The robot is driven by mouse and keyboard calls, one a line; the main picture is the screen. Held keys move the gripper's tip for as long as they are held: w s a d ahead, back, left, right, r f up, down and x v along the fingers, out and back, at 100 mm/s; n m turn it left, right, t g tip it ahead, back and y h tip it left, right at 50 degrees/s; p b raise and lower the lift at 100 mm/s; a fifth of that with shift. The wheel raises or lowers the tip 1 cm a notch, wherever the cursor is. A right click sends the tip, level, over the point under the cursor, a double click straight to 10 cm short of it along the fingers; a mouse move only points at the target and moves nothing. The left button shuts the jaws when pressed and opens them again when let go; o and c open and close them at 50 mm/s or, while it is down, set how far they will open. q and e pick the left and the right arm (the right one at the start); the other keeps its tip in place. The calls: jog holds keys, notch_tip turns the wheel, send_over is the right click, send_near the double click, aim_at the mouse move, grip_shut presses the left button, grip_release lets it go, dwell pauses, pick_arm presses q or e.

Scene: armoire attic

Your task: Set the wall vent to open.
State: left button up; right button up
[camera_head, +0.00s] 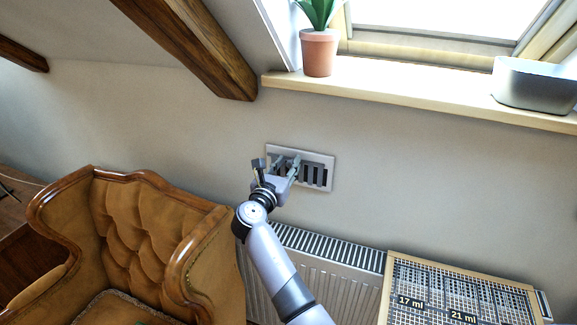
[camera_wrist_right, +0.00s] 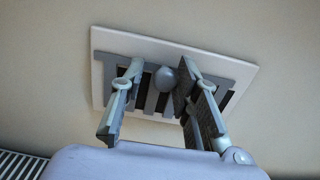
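The wall vent (camera_head: 318,173) is a white rectangular plate with grey slats and dark slots, set in the wall above the radiator. In the right wrist view the vent (camera_wrist_right: 235,70) shows a rounded grey knob (camera_wrist_right: 165,79) on its slatted slider. Dark gaps show between the slats; how far the slots are covered is unclear. My right gripper (camera_head: 277,168) is in front of the vent's left part, its fingers apart. In the wrist view the knob appears between the fingers of my right gripper (camera_wrist_right: 160,85), nearer the right one; contact cannot be told. My left gripper is not in view.
A radiator (camera_head: 340,262) stands below the vent. A tufted brown armchair (camera_head: 150,225) is at the left, and a gridded box (camera_head: 455,290) at the lower right. Above, the window sill (camera_head: 420,98) holds a potted plant (camera_head: 319,50) and a grey container (camera_head: 535,85).

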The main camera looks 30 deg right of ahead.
jog(key=shift+o, duration=0.7)
jog(key=shift+a, duration=0.1)
notch_tip(320, 180, up, 10)
dwell(0.4)
